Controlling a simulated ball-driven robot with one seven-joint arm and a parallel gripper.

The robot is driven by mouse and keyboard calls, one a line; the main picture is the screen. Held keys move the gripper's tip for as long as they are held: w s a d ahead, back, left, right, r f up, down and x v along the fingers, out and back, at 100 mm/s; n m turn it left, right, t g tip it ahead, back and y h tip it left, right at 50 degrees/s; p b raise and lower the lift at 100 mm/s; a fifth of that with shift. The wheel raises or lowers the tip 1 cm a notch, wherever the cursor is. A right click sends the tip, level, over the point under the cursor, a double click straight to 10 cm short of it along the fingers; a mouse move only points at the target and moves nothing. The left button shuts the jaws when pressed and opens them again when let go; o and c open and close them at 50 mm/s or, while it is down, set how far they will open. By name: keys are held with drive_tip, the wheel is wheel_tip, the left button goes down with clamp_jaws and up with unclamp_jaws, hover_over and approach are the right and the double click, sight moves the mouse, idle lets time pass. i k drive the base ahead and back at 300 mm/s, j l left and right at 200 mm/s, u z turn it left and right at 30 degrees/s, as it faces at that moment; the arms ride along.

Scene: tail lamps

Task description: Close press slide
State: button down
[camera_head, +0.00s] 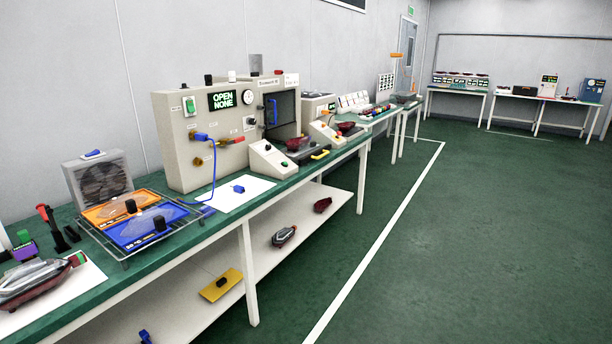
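A grey-beige press-like machine (181,151) stands on the green bench, with a lit display (223,100) reading "OPEN NONE". Its dark chamber (280,114) opens on the right side and has a blue handle (272,110). A dark, flat slide-like part (308,149) sits low in front of the chamber opening, with a yellow handle (320,155) at its near edge. My gripper is not in view.
A sloped control box (266,160) stands in front of the machine. A wire rack with orange and blue plates (135,222), a fan box (99,179) and a lamp (32,281) are at left. The green floor (450,240) right of the bench is clear.

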sight(316, 153)
drive_tip(key=i, duration=2.2)
